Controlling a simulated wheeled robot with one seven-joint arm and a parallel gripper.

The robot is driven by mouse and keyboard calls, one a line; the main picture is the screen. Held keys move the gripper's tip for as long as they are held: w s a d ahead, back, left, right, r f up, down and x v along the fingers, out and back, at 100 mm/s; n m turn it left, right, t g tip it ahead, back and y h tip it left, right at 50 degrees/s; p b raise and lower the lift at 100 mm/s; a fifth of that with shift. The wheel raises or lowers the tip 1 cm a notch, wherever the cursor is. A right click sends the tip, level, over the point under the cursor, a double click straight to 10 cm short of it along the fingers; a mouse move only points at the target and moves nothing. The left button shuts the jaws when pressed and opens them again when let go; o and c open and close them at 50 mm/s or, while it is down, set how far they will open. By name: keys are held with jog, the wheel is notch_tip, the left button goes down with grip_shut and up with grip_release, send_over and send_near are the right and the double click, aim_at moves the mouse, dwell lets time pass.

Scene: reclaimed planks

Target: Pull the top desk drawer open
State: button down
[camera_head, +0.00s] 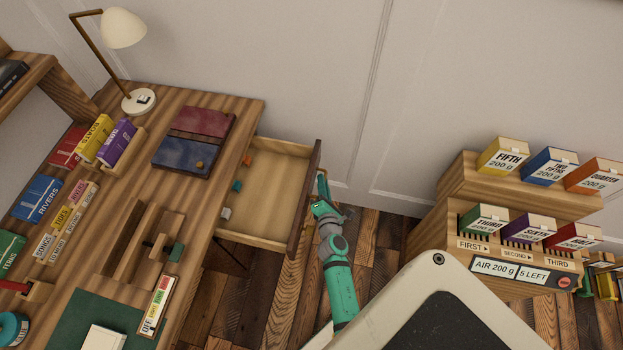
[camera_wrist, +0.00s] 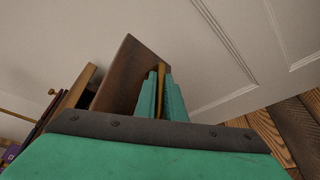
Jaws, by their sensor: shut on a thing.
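The top desk drawer (camera_head: 268,192) is pulled well out from the right side of the wooden desk (camera_head: 226,118). Its dark brown front (camera_head: 309,180) faces right, and in the wrist view the front (camera_wrist: 125,75) stands just beyond my fingers. My green gripper (camera_head: 322,192) is at the outer face of the drawer front. In the wrist view my two fingers (camera_wrist: 161,100) are closed around a brass-coloured handle (camera_wrist: 161,75). In the head view the handle is hidden by my gripper.
Small orange, teal and white pieces lie in the drawer. A lamp (camera_head: 123,28), books and boxes stand on the desk. A stepped rack (camera_head: 455,185) with labelled boxes stands at right. Plank floor shows between desk and rack; a panelled wall (camera_head: 340,90) is behind.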

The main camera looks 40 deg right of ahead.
jog(key=shift+s+d, duration=0.8)
jog(key=shift+s, duration=0.3)
jog(key=c, duration=2.1)
grip_release()
jog(key=v, duration=1)
jog(key=shift+s+a+r, duration=0.1)
jog(key=shift+s+a, duration=0.1)
jog(key=shift+s, duration=0.15)
